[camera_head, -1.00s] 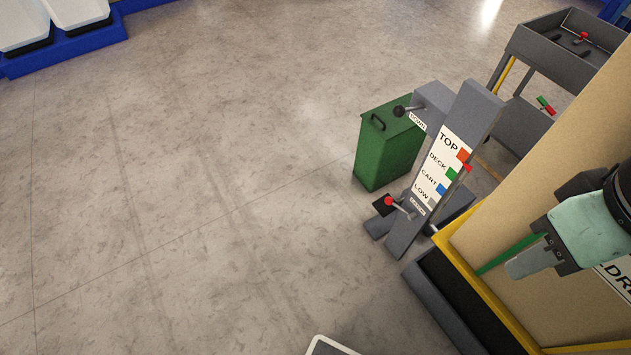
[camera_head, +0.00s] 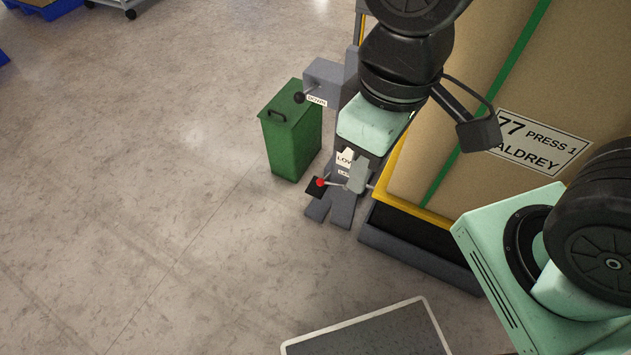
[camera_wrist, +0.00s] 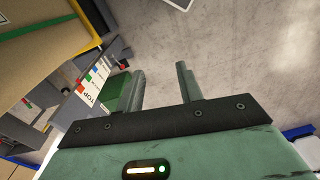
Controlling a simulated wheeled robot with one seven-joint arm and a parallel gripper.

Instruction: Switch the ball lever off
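A grey post carries two ball-ended levers in the head view. A black-ball lever (camera_head: 299,97) sticks out left from its upper box, beside a DOWN label. A red-ball lever (camera_head: 320,182) sticks out left lower down, in front of a small black plate. My gripper (camera_head: 352,174) hangs in front of the post, its fingers just right of the red ball, overlapping the lever's stem in the picture; I cannot tell whether they touch. My gripper also shows in the wrist view (camera_wrist: 160,80), open with nothing between its fingers. The post's label panel (camera_wrist: 92,88) shows left of them. My arm hides most of the post in the head view.
A green bin (camera_head: 289,135) stands left of the post. A large tan crate (camera_head: 460,190) with a green strap and PRESS 1 label stands close on the right, on a yellow-edged dark base (camera_head: 420,240). Open concrete floor (camera_head: 130,170) lies to the left.

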